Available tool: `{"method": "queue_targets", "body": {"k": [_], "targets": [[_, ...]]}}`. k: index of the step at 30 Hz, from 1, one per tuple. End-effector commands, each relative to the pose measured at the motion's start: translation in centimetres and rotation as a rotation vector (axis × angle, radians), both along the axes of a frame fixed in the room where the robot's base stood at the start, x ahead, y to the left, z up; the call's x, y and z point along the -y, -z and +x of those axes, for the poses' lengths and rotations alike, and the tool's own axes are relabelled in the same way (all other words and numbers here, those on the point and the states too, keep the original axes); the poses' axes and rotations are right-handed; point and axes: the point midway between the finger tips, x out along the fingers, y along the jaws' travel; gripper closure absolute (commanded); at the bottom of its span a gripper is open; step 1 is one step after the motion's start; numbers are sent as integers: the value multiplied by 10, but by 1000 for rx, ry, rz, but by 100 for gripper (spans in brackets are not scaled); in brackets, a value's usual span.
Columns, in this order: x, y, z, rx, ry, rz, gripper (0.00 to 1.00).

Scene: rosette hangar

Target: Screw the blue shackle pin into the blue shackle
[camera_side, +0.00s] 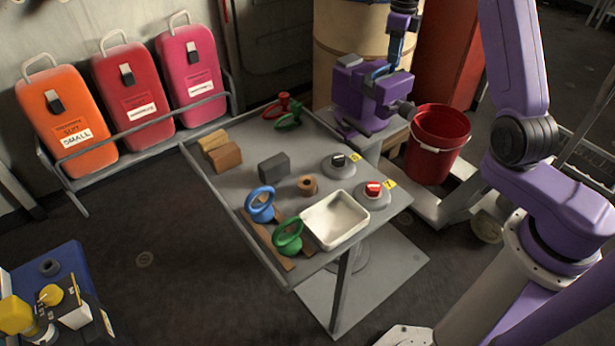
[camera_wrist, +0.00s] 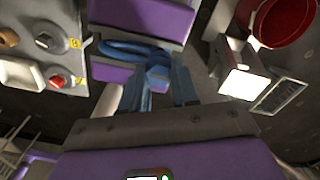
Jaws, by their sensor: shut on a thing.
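The blue shackle (camera_side: 381,72) is at the top of a purple vise (camera_side: 362,98) behind the table. It also shows in the wrist view (camera_wrist: 130,47) as a blue loop between purple blocks. My gripper (camera_side: 395,52) points down over the vise.
Red and green shackles (camera_side: 288,121) lie behind. A red bucket (camera_side: 437,143) stands right of the vise.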

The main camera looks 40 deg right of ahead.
Motion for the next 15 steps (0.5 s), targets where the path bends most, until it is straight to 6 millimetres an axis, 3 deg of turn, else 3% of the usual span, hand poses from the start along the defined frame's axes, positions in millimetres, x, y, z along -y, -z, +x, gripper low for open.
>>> {"method": "queue_targets", "body": {"k": [5,15], "targets": [[0,0,0,0,24,0,100],[0,1,0,-1,355,1,100]]}}
